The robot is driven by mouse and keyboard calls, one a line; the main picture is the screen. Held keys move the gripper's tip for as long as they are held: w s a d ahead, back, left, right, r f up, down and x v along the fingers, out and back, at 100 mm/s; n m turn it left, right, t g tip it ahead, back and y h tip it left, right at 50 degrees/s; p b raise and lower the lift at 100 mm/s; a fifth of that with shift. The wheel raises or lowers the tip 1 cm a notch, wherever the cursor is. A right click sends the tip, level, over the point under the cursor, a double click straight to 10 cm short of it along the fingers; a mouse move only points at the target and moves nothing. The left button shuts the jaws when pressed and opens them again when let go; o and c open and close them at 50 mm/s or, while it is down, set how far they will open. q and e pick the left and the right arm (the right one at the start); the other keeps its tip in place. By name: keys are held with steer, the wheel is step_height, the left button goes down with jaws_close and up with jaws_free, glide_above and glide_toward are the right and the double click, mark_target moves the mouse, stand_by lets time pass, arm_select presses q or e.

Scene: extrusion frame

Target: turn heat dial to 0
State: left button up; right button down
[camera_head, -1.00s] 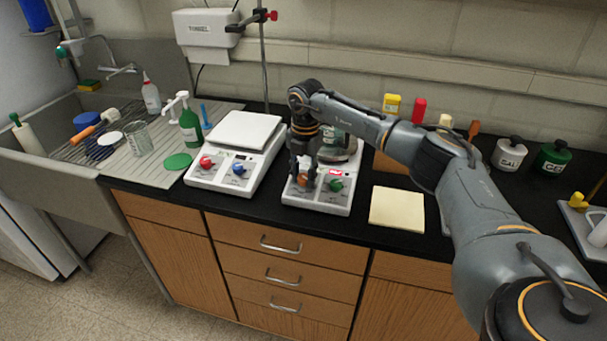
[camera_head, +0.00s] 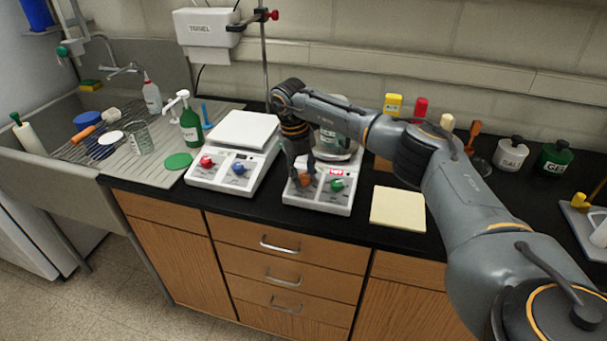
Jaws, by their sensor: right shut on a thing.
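The right hot plate (camera_head: 330,204) stands on the black counter with an orange dial (camera_head: 305,180) at its front left and a green dial (camera_head: 337,185) at its front right. A small red display shows between and above them. My right gripper (camera_head: 303,178) points down and is shut on the orange dial, partly hiding it. The dial's marks are too small to read. A second hot plate (camera_head: 228,182) with a red dial (camera_head: 207,161) and a blue dial (camera_head: 239,169) stands to the left. My left gripper is not in view.
A glass vessel with a label (camera_head: 335,143) sits on the right hot plate behind my gripper. A cream pad (camera_head: 398,209) lies to the right. A green soap bottle (camera_head: 190,125) and a sink are at the left.

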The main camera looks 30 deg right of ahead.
steer(key=shift+n, duration=0.6)
steer(key=c, duration=1)
jaws_free()
steer(key=r, duration=0.4)
steer(key=a+r, duration=0.1)
steer(key=r, duration=0.3)
steer(key=w+r, duration=0.1)
steer(key=r, duration=0.3)
steer(key=shift+a, duration=0.4)
